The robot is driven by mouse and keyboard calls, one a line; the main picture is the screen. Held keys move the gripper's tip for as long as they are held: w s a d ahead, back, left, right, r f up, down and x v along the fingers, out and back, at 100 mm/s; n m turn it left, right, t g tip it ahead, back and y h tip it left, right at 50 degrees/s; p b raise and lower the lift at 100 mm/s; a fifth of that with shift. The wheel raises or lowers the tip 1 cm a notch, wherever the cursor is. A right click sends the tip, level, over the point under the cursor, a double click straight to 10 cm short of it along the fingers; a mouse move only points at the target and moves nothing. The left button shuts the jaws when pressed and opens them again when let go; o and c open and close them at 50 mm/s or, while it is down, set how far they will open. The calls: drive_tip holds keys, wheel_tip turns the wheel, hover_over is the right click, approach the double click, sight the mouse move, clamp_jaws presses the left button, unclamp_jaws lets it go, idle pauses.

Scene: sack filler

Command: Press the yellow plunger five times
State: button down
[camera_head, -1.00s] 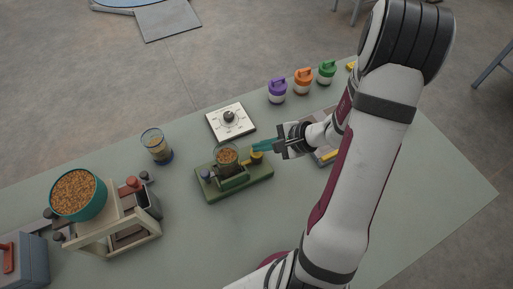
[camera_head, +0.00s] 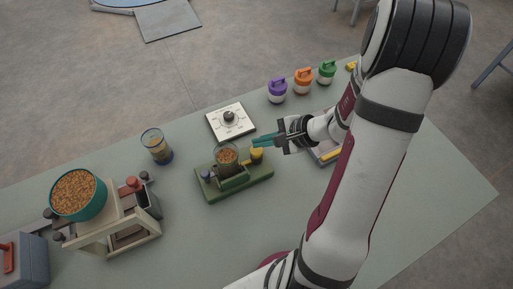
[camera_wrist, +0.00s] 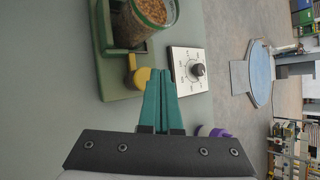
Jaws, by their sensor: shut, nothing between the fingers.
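The yellow plunger (camera_head: 257,156) sticks out from the right side of the green dosing device (camera_head: 262,185), which carries a clear cup of brown grain (camera_head: 227,155). In the wrist view the yellow plunger (camera_wrist: 140,78) shows just left of my fingertips. My gripper (camera_head: 257,142) has teal fingers, shut together and empty. In the head view the fingertips are just above the plunger's yellow cap in the picture. In the wrist view my gripper (camera_wrist: 159,72) overlaps the cap's right edge; I cannot tell whether they touch.
A white dial box (camera_head: 231,122) stands behind the device. A clear jar (camera_head: 156,146) stands to the left, beyond it a stand with a teal grain hopper (camera_head: 78,194). Purple (camera_head: 277,90), orange (camera_head: 303,82) and green (camera_head: 327,72) lidded pots line the back edge. The front table is clear.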

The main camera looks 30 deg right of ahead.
sight(261, 150)
drive_tip(key=shift+r, duration=2.5)
idle(0.5)
wheel_tip(261, 150, up, 4)
drive_tip(key=shift+f, duration=0.1)
drive_tip(key=shift+f, duration=4.45)
drive_tip(key=shift+f, duration=0.4)
